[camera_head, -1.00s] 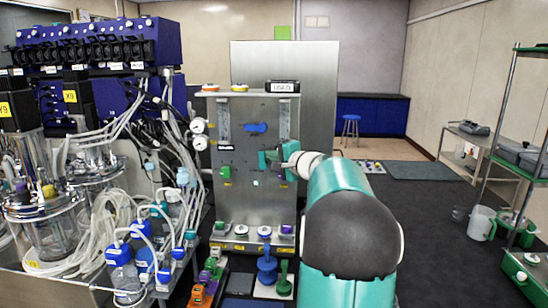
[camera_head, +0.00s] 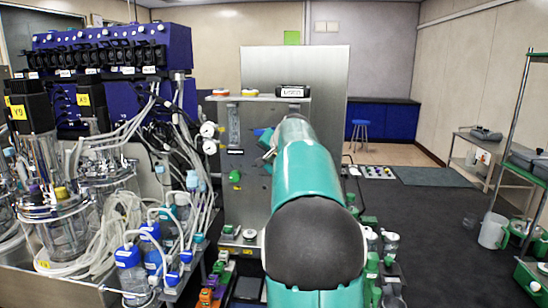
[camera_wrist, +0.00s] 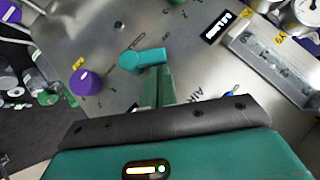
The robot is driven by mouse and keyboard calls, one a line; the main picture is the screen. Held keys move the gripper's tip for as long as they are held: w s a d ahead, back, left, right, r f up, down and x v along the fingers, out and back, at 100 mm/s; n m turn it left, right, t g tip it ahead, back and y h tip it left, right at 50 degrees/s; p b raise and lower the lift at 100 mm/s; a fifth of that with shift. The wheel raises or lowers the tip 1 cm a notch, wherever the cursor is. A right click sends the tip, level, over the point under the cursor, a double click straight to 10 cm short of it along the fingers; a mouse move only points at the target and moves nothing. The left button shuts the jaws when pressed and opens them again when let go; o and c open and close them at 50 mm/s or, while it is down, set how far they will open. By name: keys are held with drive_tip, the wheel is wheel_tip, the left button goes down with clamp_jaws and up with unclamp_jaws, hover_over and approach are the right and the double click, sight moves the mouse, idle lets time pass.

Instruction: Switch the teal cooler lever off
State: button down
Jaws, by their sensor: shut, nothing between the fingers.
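The teal lever (camera_wrist: 143,60) is on the metal panel in the wrist view, above the middle. My gripper (camera_wrist: 158,72) is shut, its green fingers together with nothing between them. The fingertips reach up to the lever's right part and overlap it in the picture; I cannot tell if they touch.
A purple knob (camera_wrist: 85,82) sits left of the lever. Bioreactor vessels (camera_head: 65,225) with tubing crowd the left in the head view.

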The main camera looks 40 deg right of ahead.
drive_tip(key=w+a+n+g+h, duration=0.1)
drive_tip(key=g, duration=0.1)
drive_tip(key=w+f+n+g+h, duration=0.1)
drive_tip(key=g, duration=0.1)
drive_tip(key=shift+w+a+f+n+h, duration=0.2)
drive_tip(key=shift+a+n+h, duration=0.1)
drive_tip(key=shift+a+n, duration=0.1)
drive_tip(key=shift+a+f, duration=0.1)
idle(0.7)
